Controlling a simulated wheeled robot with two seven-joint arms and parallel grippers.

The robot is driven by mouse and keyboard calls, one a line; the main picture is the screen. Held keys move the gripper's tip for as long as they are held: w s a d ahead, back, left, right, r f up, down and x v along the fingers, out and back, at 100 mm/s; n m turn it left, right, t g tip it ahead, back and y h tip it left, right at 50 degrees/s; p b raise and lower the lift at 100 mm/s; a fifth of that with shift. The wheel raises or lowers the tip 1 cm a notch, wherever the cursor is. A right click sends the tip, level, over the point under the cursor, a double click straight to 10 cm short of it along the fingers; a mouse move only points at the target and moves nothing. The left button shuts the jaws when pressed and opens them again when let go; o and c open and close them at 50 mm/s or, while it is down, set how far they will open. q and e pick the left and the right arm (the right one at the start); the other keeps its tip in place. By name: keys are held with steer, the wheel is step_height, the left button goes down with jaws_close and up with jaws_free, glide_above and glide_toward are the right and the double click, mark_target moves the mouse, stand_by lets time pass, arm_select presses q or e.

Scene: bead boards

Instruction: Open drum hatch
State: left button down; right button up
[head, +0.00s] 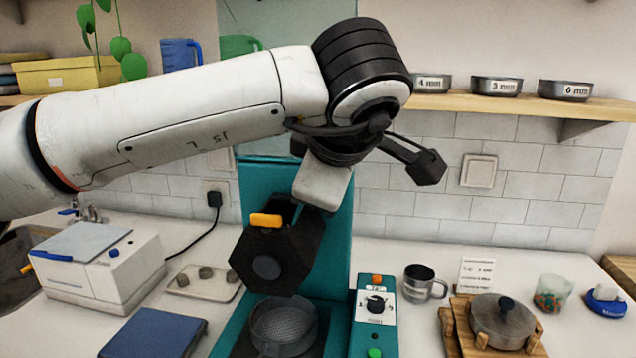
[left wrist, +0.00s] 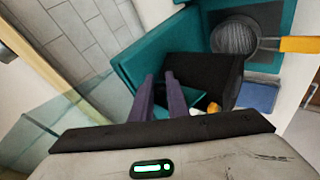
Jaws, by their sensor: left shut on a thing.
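The black six-sided drum (head: 300,257) hangs on the teal machine stand (head: 340,235), with a round grey disc on its facing side and an orange tab (head: 265,220) on top. In the left wrist view, the dark drum (left wrist: 210,70) lies right at the fingers, with the orange tab low beside it. My left gripper (left wrist: 160,80) is at the drum's edge, shut on part of its hatch. The exact grip is hidden; in the head view the fingers are covered by the drum and wrist. My right gripper is not in view.
A mesh sieve (head: 283,325) sits below the drum. A control box (head: 375,310) with knob and buttons, a metal mug (head: 420,284) and a lidded pot (head: 502,322) stand right. A white box machine (head: 95,265) and a blue book (head: 155,335) are left. A shelf (head: 520,103) holds labelled bowls.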

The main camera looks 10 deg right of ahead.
arm_select(q)
steer(key=shift+d+f, duration=0.1)
stand_by(0.5)
steer(key=c, duration=2)
jaws_free()
steer(key=shift+s, duration=0.1)
steer(key=shift+d+b+v, duration=0.2)
steer(key=shift+b+v, duration=0.5)
steer(key=shift+v, duration=4.45)
steer(key=shift+f, duration=0.1)
